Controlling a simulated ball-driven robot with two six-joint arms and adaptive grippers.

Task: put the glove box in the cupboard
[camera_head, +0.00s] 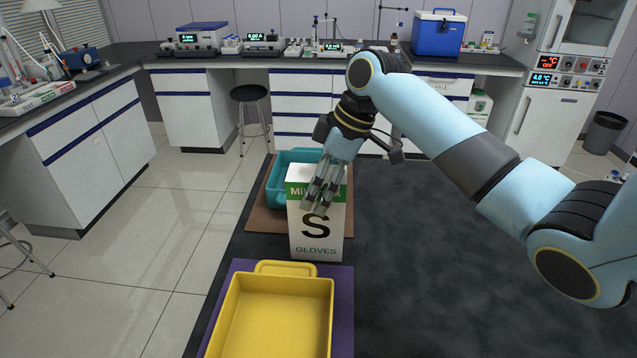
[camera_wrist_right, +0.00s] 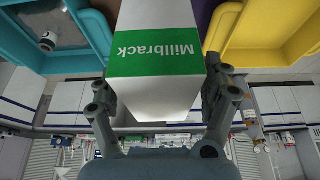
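The glove box (camera_head: 316,236) is white with a green band, a large S and the word GLOVES; it stands upright in the middle of the head view. It also shows in the right wrist view (camera_wrist_right: 155,55), upside down. My right gripper (camera_head: 322,190) comes down over its top, with one finger across the front face. In the wrist view my right gripper (camera_wrist_right: 156,85) has a finger against each side of the box. I cannot tell whether the box touches the surface below. My left gripper is not in view. Which furniture is the cupboard is unclear; white cabinets (camera_head: 200,115) line the back.
A yellow bin (camera_head: 322,320) on a purple mat (camera_head: 343,300) is in front of the box. A teal bin (camera_head: 276,185) on a brown mat (camera_head: 262,220) is behind it. The dark tabletop (camera_head: 430,270) is clear at right. A black stool (camera_head: 248,93) stands behind.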

